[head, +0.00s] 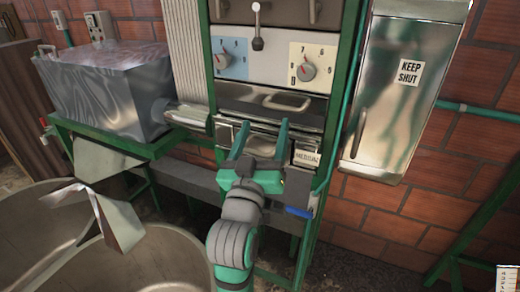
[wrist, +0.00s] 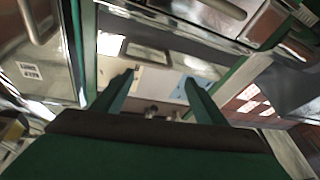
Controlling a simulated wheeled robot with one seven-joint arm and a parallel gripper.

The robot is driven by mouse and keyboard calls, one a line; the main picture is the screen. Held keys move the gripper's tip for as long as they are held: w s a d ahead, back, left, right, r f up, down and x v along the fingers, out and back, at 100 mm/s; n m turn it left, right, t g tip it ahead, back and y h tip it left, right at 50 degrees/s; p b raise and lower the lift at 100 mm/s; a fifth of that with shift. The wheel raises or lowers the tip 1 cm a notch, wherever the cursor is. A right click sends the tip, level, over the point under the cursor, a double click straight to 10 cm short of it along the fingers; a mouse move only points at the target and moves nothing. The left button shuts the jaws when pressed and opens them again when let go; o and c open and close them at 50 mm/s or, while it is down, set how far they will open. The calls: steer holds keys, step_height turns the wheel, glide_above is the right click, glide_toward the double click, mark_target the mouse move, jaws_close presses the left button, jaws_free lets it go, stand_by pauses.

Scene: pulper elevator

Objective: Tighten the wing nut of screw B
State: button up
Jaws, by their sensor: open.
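I cannot make out screw B or its wing nut in either view. My gripper (head: 262,127) is open and empty, its two green fingers apart and pointing at the front of the green-framed machine (head: 347,85). In the head view it is in front of the metal ledge below the dial panel, left of a small lettered plate (head: 306,158). My gripper and wrist hide part of that ledge. In the wrist view the open fingers (wrist: 159,88) frame the dial panel (wrist: 172,88), with no object between them.
Two dials (head: 305,70) and a lever (head: 257,40) are above my gripper. A drawer-like front with a handle (head: 287,102) lies just beyond it. A metal cabinet marked KEEP SHUT (head: 385,110) is at the right. A metal tank (head: 110,95) and large round vats (head: 150,262) are at the left.

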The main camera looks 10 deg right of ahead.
steer(key=shift+n+y, duration=0.3)
steer(key=shift+n, duration=0.2)
steer(key=shift+a+f, duration=0.25)
steer(key=shift+f, duration=0.95)
steer(key=shift+a+f, duration=0.25)
steer(key=shift+f, duration=0.95)
steer(key=shift+c, duration=0.3)
